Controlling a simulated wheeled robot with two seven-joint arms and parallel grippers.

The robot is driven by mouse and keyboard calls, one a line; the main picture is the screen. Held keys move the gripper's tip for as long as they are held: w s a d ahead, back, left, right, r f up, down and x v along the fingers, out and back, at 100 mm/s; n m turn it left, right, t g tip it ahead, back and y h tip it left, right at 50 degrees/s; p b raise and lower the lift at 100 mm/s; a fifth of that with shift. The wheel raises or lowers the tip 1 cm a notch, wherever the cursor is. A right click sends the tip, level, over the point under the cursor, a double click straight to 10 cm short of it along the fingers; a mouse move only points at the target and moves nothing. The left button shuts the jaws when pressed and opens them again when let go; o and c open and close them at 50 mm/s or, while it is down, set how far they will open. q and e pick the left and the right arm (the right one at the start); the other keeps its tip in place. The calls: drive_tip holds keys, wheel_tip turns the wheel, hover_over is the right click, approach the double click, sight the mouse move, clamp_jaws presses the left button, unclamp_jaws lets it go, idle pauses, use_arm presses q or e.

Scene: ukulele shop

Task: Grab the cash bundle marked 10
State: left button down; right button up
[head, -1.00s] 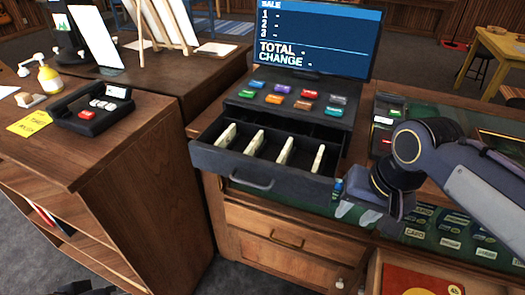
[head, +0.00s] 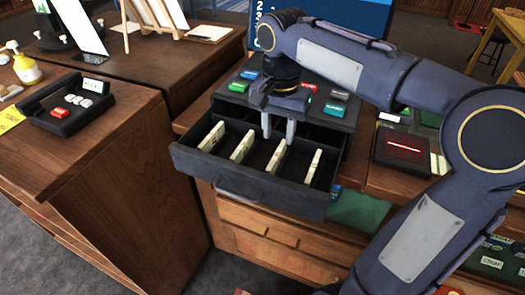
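The open cash drawer (head: 190,163) holds several cash bundles standing on edge in a row of compartments. From the left they are the first bundle (head: 212,137), second bundle (head: 243,146), third bundle (head: 276,156) and rightmost bundle (head: 313,166). Their markings are too small to read, so I cannot tell which is the 10. My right gripper (head: 278,131) points down over the drawer with its two fingers apart and nothing between them. Its fingertips are just above and behind the third bundle's upper end. My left gripper is not in view.
The register's keys (head: 250,75) and screen (head: 380,20) stand behind the drawer, partly hidden by my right arm. The drawer's front wall and dividers stand close around the bundles.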

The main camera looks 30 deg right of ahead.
sight(277, 154)
wheel_tip(277, 154, down, 8)
drive_tip(key=shift+r, duration=0.25)
clamp_jaws()
idle(0.3)
